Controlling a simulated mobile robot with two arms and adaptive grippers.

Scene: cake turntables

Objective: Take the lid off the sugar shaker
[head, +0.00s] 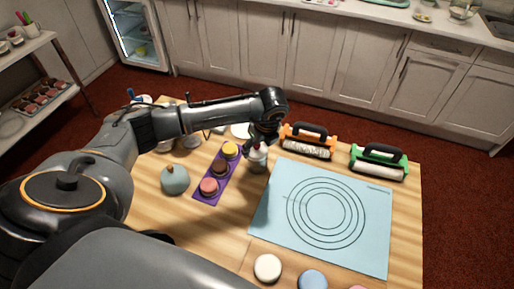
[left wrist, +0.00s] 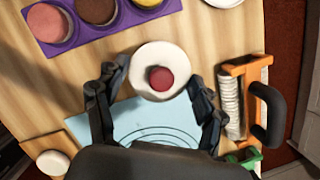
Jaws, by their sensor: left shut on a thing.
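The sugar shaker (head: 257,161) stands on the wooden table beside the purple tray, below my left gripper (head: 260,143). In the left wrist view its white round lid (left wrist: 143,58) with a dark red knob shows from above. The fingers of my left gripper (left wrist: 158,72) lie on both sides of the lid and are shut on it. The shaker's body is hidden under the lid in that view. I cannot tell whether the lid is apart from the body. My right gripper is not in view.
A purple tray (head: 226,188) with pink, brown and yellow round pieces lies left of the shaker. A blue mat (head: 264,208) with printed circles lies to the right. Orange (head: 325,151) and green (head: 364,173) roller holders stand behind the mat. A grey-green pot (head: 174,180) stands left.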

